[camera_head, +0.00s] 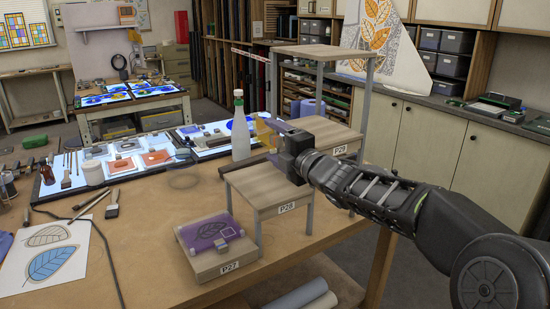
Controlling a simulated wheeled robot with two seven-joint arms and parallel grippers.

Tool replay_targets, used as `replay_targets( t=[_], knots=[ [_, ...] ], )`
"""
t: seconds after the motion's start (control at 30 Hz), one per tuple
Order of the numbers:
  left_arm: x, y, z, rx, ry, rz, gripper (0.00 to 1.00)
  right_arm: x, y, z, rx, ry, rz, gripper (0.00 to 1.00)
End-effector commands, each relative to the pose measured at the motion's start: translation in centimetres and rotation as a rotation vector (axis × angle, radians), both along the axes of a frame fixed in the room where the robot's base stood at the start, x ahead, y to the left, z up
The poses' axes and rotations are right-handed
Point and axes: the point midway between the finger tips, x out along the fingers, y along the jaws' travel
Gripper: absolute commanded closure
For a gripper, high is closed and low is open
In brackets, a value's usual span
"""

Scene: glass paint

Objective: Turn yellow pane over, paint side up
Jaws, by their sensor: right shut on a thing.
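The yellow pane (264,131) is a small amber piece held up on edge in my right gripper (274,143), above the back of the middle stand P28 (262,183). The gripper is shut on it and hides part of it. I cannot tell which face bears the paint. The top of stand P28 is bare below the gripper. My right arm comes in from the right. My left gripper is not in view.
Low stand P27 (221,261) holds a purple pane (211,232) with a leaf drawing. Tall stand P29 (366,105) is close behind my right gripper. A white bottle (240,133) stands just left of it.

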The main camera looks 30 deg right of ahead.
Motion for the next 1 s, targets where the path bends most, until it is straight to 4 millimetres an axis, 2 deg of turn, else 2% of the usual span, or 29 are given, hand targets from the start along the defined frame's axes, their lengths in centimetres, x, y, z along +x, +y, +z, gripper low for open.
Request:
replay_targets(
  t=[0.03,0.27,0.6,0.63,0.7,1.0],
  knots=[
    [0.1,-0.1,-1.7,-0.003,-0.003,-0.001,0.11,0.0,-0.1,-0.9,-0.115,-0.002,-0.001,0.7],
    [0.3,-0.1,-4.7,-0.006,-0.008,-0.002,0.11,0.0,-0.3,-1.1,-0.704,0.013,-0.003,0.7],
    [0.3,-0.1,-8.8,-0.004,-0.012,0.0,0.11,0.0,-0.5,-1.1,-1.188,0.024,-0.003,0.7],
    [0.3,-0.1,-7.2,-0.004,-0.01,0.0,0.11,0.0,-0.5,-0.2,-1.204,0.036,0.008,0.7],
    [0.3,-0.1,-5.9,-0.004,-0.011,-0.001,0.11,0.0,-0.5,-0.4,-1.241,0.059,0.028,0.7],
    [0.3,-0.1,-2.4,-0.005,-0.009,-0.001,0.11,0.0,-0.6,-2.0,-1.43,0.156,0.118,0.7]
  ],
)
